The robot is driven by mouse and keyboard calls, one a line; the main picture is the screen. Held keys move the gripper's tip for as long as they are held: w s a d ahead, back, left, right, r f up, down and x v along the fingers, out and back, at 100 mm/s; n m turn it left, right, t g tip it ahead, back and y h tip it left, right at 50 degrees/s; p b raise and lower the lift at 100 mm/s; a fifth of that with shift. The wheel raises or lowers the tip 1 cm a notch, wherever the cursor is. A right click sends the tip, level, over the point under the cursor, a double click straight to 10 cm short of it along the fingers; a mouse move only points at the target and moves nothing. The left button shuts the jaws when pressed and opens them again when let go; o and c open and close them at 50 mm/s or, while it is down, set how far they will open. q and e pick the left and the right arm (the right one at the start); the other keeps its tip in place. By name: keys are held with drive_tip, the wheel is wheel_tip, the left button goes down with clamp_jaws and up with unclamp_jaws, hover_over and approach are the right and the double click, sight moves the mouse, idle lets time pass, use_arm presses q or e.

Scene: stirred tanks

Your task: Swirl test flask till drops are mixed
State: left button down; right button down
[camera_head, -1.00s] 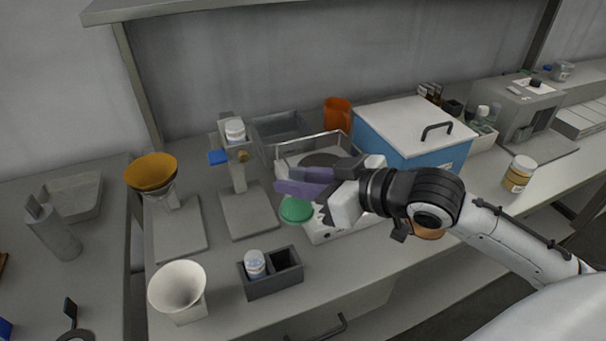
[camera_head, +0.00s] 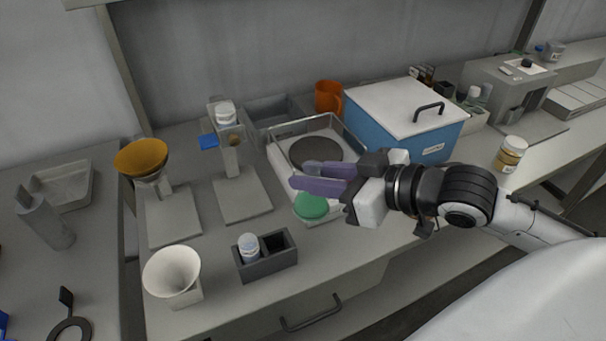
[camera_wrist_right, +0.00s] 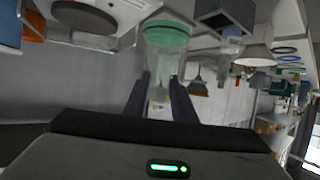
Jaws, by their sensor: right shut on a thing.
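The test flask is clear glass with green liquid (camera_head: 311,206) in its wide bottom. My right gripper (camera_head: 322,180) has purple fingers shut on the flask's neck. In the head view the flask hangs in front of the front edge of a white stirrer-like unit (camera_head: 315,150) with a dark round plate. The right wrist view shows the neck between the fingers (camera_wrist_right: 160,92) and the green liquid (camera_wrist_right: 167,36) at the top of the picture. I cannot tell whether drops are still separate in the liquid. My left gripper is not in view.
A grey two-well holder (camera_head: 266,262) with a white-capped vial stands in front, beside a cream funnel (camera_head: 172,275). A blue box with a white lid (camera_head: 410,110) and an orange mug (camera_head: 328,97) stand behind. An amber jar (camera_head: 510,154) is at right.

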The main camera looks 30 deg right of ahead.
drive_tip(key=shift+d, duration=0.55)
drive_tip(key=shift+w+d, duration=0.5)
drive_tip(key=shift+d, duration=0.3)
drive_tip(key=w, duration=0.3)
drive_tip(key=shift+w+d, duration=0.2)
